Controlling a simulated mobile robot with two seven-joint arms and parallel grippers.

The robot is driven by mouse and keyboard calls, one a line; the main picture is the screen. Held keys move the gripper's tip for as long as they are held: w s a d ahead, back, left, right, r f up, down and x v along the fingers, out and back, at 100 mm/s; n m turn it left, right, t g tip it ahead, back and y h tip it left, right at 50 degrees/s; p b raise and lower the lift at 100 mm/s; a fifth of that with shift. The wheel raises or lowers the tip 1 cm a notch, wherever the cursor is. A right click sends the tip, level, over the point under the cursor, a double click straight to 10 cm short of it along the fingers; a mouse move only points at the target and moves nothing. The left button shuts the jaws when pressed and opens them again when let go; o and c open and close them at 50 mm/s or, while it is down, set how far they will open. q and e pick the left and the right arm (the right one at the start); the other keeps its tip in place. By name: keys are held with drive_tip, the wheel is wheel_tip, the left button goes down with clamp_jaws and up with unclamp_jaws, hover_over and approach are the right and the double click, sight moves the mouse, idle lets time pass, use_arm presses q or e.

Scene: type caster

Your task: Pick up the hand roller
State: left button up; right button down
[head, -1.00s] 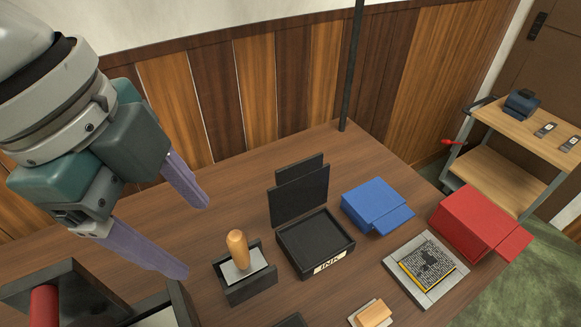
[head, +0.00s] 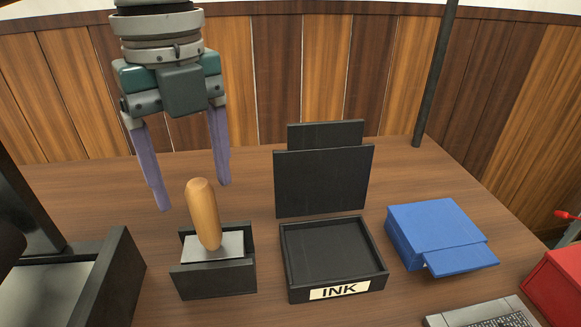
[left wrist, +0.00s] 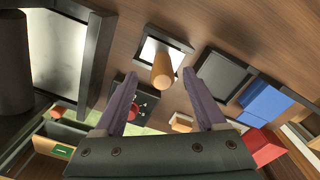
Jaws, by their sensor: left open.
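A tool with an upright wooden handle (head: 203,214), apparently the hand roller, stands in a small black holder (head: 215,281) on the table. A light grey plate shows around the handle's foot; the tool's lower part is hidden. In the left wrist view the handle (left wrist: 162,70) shows end-on between the fingers. My left gripper (head: 195,196) is open and empty, pointing down with its two purple fingers above the holder. In the head view the handle's top overlaps the space between the fingertips; I see no contact. My right gripper is not in view.
A black ink tray (head: 333,256) with raised panels behind it stands right of the holder. A blue box (head: 437,236) is farther right, a red box (head: 556,286) at the right edge. A large black-framed piece (head: 112,282) stands close on the left.

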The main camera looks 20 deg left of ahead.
sight(204, 210)
use_arm(q)
drive_tip(key=f, duration=0.5)
drive_tip(key=shift+d+f, duration=0.15)
drive_tip(key=shift+d, duration=0.05)
drive_tip(key=shift+c, duration=0.2)
clamp_jaws()
